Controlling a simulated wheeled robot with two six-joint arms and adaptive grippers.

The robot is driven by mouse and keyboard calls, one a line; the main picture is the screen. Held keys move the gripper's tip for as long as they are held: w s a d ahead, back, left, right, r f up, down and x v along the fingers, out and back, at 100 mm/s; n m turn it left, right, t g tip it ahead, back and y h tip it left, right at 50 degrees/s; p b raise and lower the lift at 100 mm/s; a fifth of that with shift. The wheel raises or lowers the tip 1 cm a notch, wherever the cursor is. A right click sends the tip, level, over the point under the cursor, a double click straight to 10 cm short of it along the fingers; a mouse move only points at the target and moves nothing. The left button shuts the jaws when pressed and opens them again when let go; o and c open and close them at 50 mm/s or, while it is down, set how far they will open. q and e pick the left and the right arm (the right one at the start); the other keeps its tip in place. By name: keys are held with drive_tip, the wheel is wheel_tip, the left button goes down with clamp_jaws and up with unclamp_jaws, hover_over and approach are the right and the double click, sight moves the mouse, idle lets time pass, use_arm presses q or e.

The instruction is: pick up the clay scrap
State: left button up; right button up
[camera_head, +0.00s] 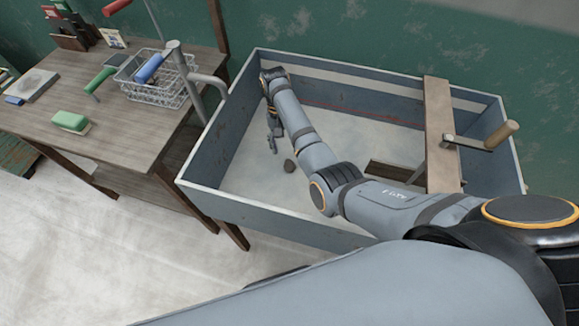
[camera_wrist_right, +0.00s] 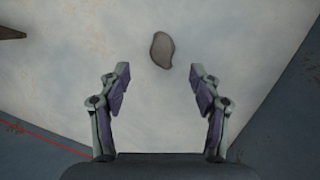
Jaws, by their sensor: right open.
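The clay scrap (camera_head: 289,166) is a small grey-brown lump on the pale floor of the blue-grey trough (camera_head: 215,207). My right gripper (camera_head: 273,139) reaches down inside the trough, a little to the left of the scrap in the head view. In the right wrist view my right gripper (camera_wrist_right: 160,88) is open, with nothing between its fingers. My left gripper does not show in either view.
A wooden board (camera_head: 437,110) lies across the trough, with a wooden-handled tool (camera_head: 500,136) on it. A wooden table (camera_head: 60,105) at left bears a wire basket (camera_head: 160,93) and a green-topped brush (camera_head: 71,121).

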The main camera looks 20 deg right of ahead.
sight(289, 163)
drive_tip(key=x, duration=0.7)
drive_tip(key=shift+w+a+f, duration=0.1)
drive_tip(key=shift+w+f, duration=0.1)
drive_tip(key=shift+f, duration=0.2)
drive_tip(key=shift+r, duration=0.1)
drive_tip(key=c, duration=1.3)
